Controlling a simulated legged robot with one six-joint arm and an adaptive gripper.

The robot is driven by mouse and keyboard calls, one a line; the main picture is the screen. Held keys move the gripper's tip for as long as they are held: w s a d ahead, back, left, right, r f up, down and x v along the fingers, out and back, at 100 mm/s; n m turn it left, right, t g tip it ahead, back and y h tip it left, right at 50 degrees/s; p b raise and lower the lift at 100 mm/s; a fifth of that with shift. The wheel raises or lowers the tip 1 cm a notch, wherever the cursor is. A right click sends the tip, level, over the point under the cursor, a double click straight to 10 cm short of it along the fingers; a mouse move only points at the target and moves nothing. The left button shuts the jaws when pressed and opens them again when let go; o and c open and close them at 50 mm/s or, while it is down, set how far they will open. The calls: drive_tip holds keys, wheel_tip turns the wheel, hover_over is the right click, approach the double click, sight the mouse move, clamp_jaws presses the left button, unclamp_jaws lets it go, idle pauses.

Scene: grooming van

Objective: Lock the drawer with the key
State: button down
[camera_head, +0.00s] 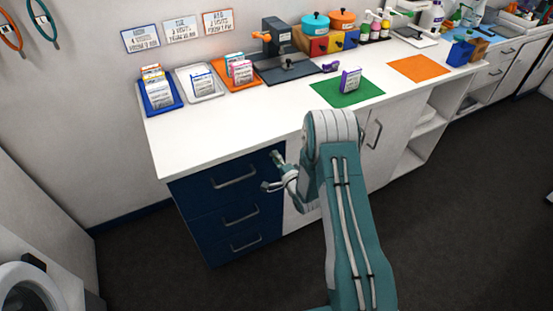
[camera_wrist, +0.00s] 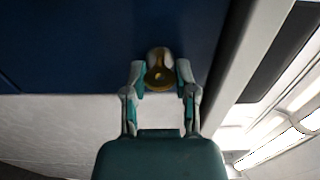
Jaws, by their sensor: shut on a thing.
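The dark blue drawer unit (camera_head: 225,205) stands under the left end of the white counter, and its drawers look closed. My gripper (camera_head: 273,173) is at the right edge of the top drawer's front (camera_head: 213,180). In the wrist view my gripper (camera_wrist: 160,80) has a finger on each side of a brass, round-headed key (camera_wrist: 159,77) and is shut on it. The key is right in front of the blue drawer face (camera_wrist: 85,45). A paler rounded part shows behind the key's head. How far the key sits in a lock is hidden.
The white counter (camera_head: 215,135) overhangs the drawers. It bears a blue tray (camera_head: 165,107), a green mat (camera_head: 335,97), an orange mat (camera_head: 418,68) and a dark stand. A white cabinet door (camera_head: 380,150) is right of my arm. The dark floor in front is clear.

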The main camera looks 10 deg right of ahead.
drive_tip(key=shift+d+f+m, duration=0.2)
drive_tip(key=shift+m, duration=0.1)
drive_tip(key=shift+c, duration=2)
unclamp_jaws()
drive_tip(key=shift+r, duration=0.1)
drive_tip(key=shift+s, duration=0.2)
drive_tip(key=v, duration=1.1)
drive_tip(key=shift+s, duration=0.25)
drive_tip(key=shift+d, duration=0.15)
